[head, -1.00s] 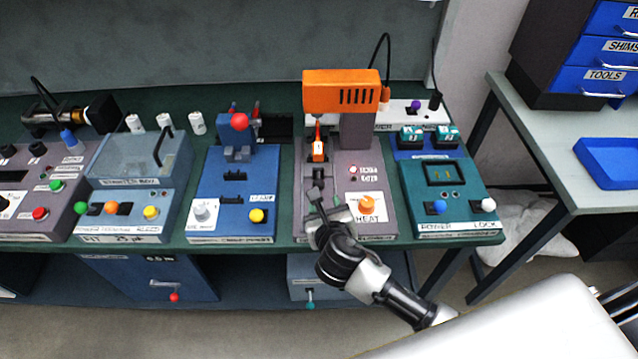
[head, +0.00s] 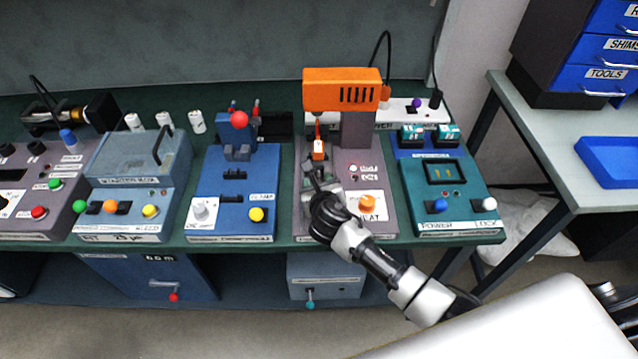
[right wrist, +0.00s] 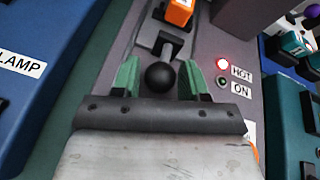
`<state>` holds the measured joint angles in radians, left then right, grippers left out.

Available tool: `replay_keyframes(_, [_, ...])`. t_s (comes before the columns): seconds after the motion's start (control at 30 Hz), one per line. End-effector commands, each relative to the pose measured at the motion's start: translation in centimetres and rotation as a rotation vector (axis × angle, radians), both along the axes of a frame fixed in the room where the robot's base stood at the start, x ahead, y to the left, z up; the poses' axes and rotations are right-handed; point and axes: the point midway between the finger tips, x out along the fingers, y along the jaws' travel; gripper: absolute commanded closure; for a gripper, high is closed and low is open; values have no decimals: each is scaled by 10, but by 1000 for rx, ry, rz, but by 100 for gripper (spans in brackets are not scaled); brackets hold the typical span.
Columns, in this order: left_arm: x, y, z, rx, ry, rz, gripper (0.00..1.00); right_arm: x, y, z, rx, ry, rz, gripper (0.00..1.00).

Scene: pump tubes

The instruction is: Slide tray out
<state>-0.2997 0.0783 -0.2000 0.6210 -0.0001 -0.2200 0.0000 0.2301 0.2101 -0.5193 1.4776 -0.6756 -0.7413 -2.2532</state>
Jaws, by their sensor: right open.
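The heat station (head: 378,190) is a grey box with an orange heater head (head: 342,92) above it. A dark tray (right wrist: 166,42) lies in its channel, with a round black knob (right wrist: 160,76) at its near end. An orange piece (head: 319,150) sits at the tray's far end, below the head; it also shows in the right wrist view (right wrist: 179,13). My right gripper (head: 318,180) is open, its green fingertips on either side of the knob, with gaps visible on both sides. In the head view my gripper hides the knob. My left gripper is out of view.
The station's orange dial (head: 367,203) is right beside my right gripper.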

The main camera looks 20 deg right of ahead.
Motion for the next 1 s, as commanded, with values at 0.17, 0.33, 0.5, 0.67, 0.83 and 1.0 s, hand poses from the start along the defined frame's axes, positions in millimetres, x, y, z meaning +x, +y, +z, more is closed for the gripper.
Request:
replay_keyframes(0.17, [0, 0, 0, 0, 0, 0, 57, 0, 0, 0, 0, 0, 0, 72])
replay_keyframes(0.33, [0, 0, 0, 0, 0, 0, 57, 0, 0, 0, 0, 0, 0, 98])
replay_keyframes(0.5, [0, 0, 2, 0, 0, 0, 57, -2, 1, 1, -1, 1, 0, 100])
replay_keyframes(0.67, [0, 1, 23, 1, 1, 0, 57, -29, 8, 4, -3, 8, 1, 100])
replay_keyframes(0.83, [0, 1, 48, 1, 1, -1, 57, -78, 22, 4, -1, 9, 2, 100])
replay_keyframes(1.0, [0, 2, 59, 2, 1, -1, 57, -114, 32, 2, -1, 5, 1, 100])
